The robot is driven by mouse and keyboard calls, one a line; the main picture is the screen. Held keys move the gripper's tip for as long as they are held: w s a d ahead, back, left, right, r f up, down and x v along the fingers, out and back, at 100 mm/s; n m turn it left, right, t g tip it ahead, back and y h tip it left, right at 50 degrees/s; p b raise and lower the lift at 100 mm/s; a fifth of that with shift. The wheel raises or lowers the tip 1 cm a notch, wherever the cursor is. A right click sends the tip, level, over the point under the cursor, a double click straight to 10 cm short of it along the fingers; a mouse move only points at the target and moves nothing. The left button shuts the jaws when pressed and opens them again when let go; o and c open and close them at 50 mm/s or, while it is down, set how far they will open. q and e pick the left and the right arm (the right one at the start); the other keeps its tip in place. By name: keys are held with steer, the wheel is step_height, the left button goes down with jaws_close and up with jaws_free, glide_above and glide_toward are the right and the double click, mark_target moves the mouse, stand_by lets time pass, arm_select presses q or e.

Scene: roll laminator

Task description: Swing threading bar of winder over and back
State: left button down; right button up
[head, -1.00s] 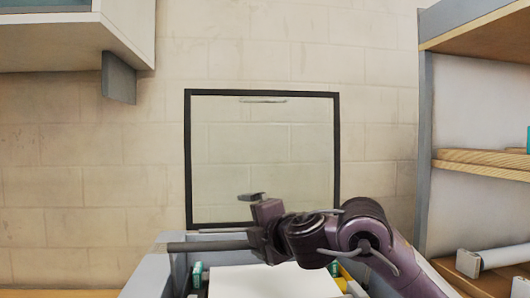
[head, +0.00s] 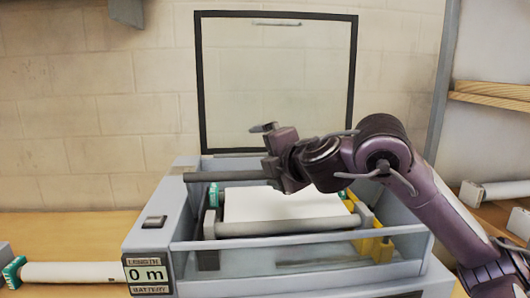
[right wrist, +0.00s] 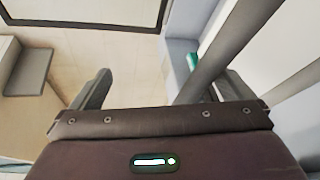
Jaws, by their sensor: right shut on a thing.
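The laminator (head: 155,262) stands on the wooden table with its clear, black-framed lid (head: 277,85) raised. A dark grey bar (head: 228,176), which looks like the threading bar, runs level across the back of the open bay, above a white sheet or roll (head: 270,203). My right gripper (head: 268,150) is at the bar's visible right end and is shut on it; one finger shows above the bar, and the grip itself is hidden. In the right wrist view a grey bar (right wrist: 222,48) passes by the right finger. My left gripper is out of view.
A white roll (head: 75,272) lies left of the machine beside the length display (head: 148,275). Shelves (head: 490,100) stand at the right.

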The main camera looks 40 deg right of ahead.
steer(key=s, duration=0.1)
steer(key=s+r+b, duration=0.1)
steer(key=s, duration=0.1)
steer(key=shift+a+r+t, duration=0.2)
steer(key=shift+t, duration=0.1)
steer(key=shift+c, duration=0.9)
steer(key=shift+s+f, duration=0.15)
steer(key=shift+s, duration=0.15)
steer(key=shift+c, duration=0.8)
steer(key=shift+s+b, duration=0.35)
steer(key=shift+b, duration=0.05)
steer(key=c, duration=0.4)
steer(key=v, duration=0.3)
steer(key=shift+f+b, duration=0.2)
steer(key=shift+b, duration=0.15)
steer(key=shift+c, duration=0.8)
steer(key=shift+s+a+f+b, duration=0.1)
steer(key=shift+s+f+b, duration=0.2)
steer(key=shift+f, duration=0.15)
steer(key=shift+w+f, duration=0.1)
steer(key=shift+w, duration=0.05)
